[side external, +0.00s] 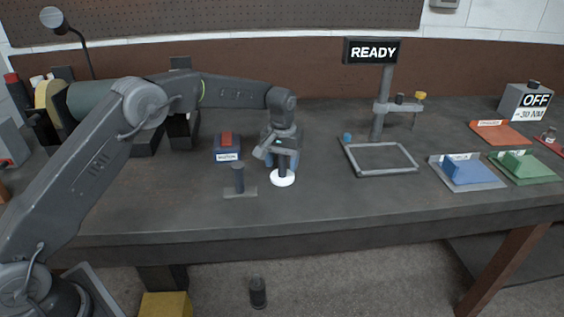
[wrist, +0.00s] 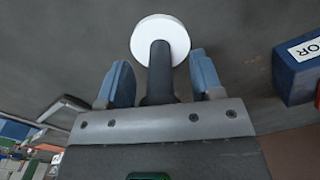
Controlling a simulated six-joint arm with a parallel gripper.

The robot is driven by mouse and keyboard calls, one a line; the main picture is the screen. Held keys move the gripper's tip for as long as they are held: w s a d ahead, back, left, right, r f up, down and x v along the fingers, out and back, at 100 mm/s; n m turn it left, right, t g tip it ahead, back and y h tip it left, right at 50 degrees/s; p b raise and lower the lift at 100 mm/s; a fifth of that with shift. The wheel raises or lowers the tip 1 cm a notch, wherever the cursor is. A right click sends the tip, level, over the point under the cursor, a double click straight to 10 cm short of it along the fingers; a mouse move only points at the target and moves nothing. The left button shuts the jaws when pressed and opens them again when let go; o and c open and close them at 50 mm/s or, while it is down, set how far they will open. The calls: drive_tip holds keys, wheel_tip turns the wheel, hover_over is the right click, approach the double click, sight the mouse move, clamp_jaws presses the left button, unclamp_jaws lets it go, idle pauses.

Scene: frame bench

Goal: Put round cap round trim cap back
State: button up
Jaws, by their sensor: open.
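A white round disc (side external: 284,179) lies flat on the bench with a dark post rising from its middle; I take this to be the round cap. The disc (wrist: 160,28) and its dark post (wrist: 160,75) also show in the wrist view. My gripper (side external: 281,163) points down over it. In the wrist view its two blue fingers (wrist: 160,80) are open, one on each side of the post, with gaps visible. The post's upper end is hidden by the gripper body.
A second dark post on a flat plate (side external: 239,182) stands just left. A blue box with a red top (side external: 227,150) is behind it. A grey frame (side external: 380,172) and the READY stand (side external: 378,118) are to the right, with blue (side external: 470,172) and green (side external: 522,165) blocks beyond.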

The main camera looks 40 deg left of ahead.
wheel_tip(320, 180, up, 11)
drive_tip(key=shift+r, duration=0.2)
drive_tip(key=shift+s+r, duration=0.15)
drive_tip(key=shift+r, duration=0.55)
drive_tip(key=s+r+m+t, duration=0.15)
drive_tip(key=s+r, duration=0.35)
drive_tip(key=s, duration=0.5)
drive_tip(key=s+r+m+t, duration=0.1)
drive_tip(key=s+r+t, duration=0.1)
drive_tip(key=s+r, duration=0.55)
drive_tip(key=s+f+t, duration=0.1)
drive_tip(key=s+f, duration=0.3)
drive_tip(key=s, duration=0.6)
drive_tip(key=s+f+m+t, duration=0.1)
drive_tip(key=s+f, duration=0.4)
drive_tip(key=s, duration=0.4)
drive_tip(key=shift+s, duration=0.4)
